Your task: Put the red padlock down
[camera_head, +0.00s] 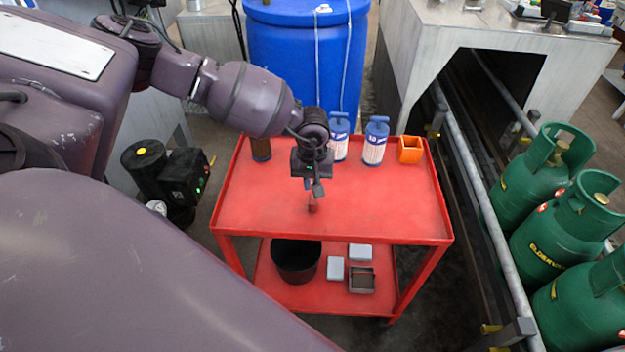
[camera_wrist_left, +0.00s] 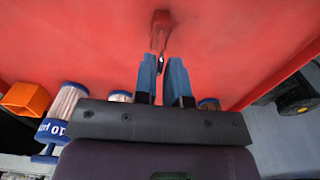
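The red padlock (camera_head: 313,204) is a small red shape just below my left gripper (camera_head: 314,187) in the head view, over the top of the red cart (camera_head: 260,200). In the left wrist view the padlock (camera_wrist_left: 160,31) sits at the tips of the left gripper's blue fingers (camera_wrist_left: 164,68). The fingers are close together, with the padlock's shackle end between them. I cannot tell for certain whether the padlock touches the cart top. My right gripper is not in view.
Two blue-and-white bottles (camera_head: 375,142), a brown cylinder (camera_head: 261,149) and an orange holder (camera_head: 410,150) stand along the cart's back edge. A black bucket (camera_head: 296,262) and grey boxes are on the lower shelf. Green gas cylinders (camera_head: 552,235) stand at right. The cart top's front is clear.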

